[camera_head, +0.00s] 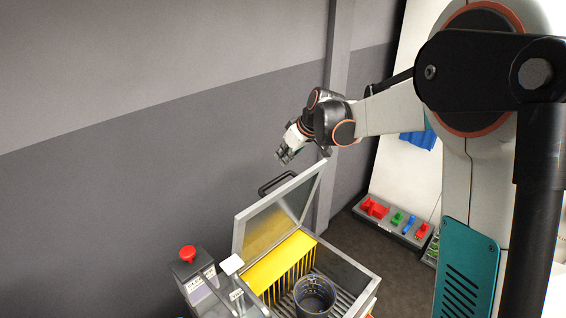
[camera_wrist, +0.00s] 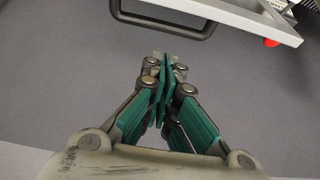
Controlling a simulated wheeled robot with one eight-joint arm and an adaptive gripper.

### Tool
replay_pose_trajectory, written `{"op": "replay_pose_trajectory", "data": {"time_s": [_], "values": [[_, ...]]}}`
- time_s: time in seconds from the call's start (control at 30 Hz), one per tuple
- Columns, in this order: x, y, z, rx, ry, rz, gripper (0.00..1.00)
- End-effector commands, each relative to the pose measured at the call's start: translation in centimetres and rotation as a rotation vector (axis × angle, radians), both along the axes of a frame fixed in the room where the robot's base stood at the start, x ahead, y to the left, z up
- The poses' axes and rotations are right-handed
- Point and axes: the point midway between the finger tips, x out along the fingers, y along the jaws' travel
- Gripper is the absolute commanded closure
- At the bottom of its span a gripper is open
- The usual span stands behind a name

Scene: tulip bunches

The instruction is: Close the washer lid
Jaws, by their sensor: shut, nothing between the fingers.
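The washer lid (camera_head: 270,218) stands raised, tilted up from the back of the washer (camera_head: 352,268), with a dark bar handle (camera_head: 277,181) on its top edge. In the wrist view the handle (camera_wrist: 160,30) and the lid's pale edge (camera_wrist: 225,12) show at the top. My gripper (camera_head: 287,154) is above the lid handle in the head view, apart from it. In the wrist view my gripper (camera_wrist: 163,72) is shut with its green fingers together and nothing between them. A gap shows between the fingertips and the handle.
A dark cylindrical basket (camera_head: 314,294) sits inside the open washer beside a yellow slatted panel (camera_head: 280,264). A control box with a red button (camera_head: 187,254) stands at the left. A grey tray (camera_head: 392,222) with coloured parts lies at the right. A grey wall stands behind.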

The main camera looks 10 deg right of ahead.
Motion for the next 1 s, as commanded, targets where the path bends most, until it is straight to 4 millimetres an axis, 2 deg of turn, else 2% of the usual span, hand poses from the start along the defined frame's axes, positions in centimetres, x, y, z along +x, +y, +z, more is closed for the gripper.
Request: {"op": "replay_pose_trajectory", "data": {"time_s": [0.5, 0.7, 1.0], "values": [[4.2, 2.9, -7.7, 0.0, 0.0, 0.001, 1.0], [1.8, 1.2, -8.2, 0.0, 0.001, -0.002, 1.0], [0.9, 0.6, -8.6, -0.001, 0.0, -0.001, 1.0]]}}
